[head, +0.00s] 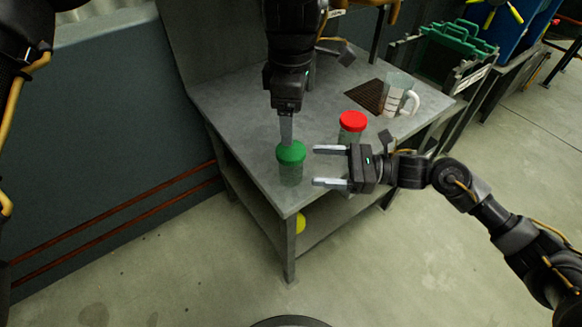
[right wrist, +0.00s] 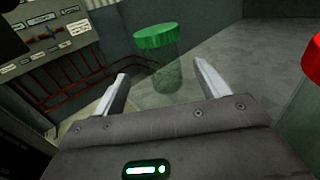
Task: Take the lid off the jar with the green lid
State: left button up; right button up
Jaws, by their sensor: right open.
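The clear jar (head: 290,175) stands upright near the table's front left corner, its green lid (head: 291,152) on top. In the right wrist view the jar (right wrist: 167,78) and its green lid (right wrist: 157,36) appear ahead, between the finger directions. My right gripper (head: 330,166) is open and empty, just right of the jar, fingers pointing at it with a gap. My left gripper (head: 287,130) points down from above, its fingertip at or just behind the green lid. Its fingers overlap edge-on, so contact and opening are unclear.
A second jar with a red lid (head: 353,121) stands behind my right gripper. A clear measuring jug (head: 399,97) and a brown grate (head: 367,97) are farther back on the grey table (head: 240,110). A yellow object (head: 301,223) lies on the lower shelf. The table's left part is clear.

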aim_at(293, 163)
pick_arm(q)
jog(key=shift+w, duration=0.1)
pick_arm(e)
jog(key=a, duration=0.6)
jog(key=shift+w+a, duration=0.25)
jog(key=shift+w, duration=0.1)
pick_arm(q)
jog(key=shift+w+f, duration=0.1)
pick_arm(e)
jog(key=shift+w+a+f, duration=0.1)
jog(key=shift+a, duration=0.25)
jog(key=c, duration=1.4)
grip_shut()
pick_arm(q)
jog(key=m, duration=0.5)
jog(key=shift+w+a, duration=0.1)
jog(key=shift+a, duration=0.1)
jog(key=m, duration=0.4)
jog(key=shift+d, duration=0.2)
jog(key=shift+f, duration=4)
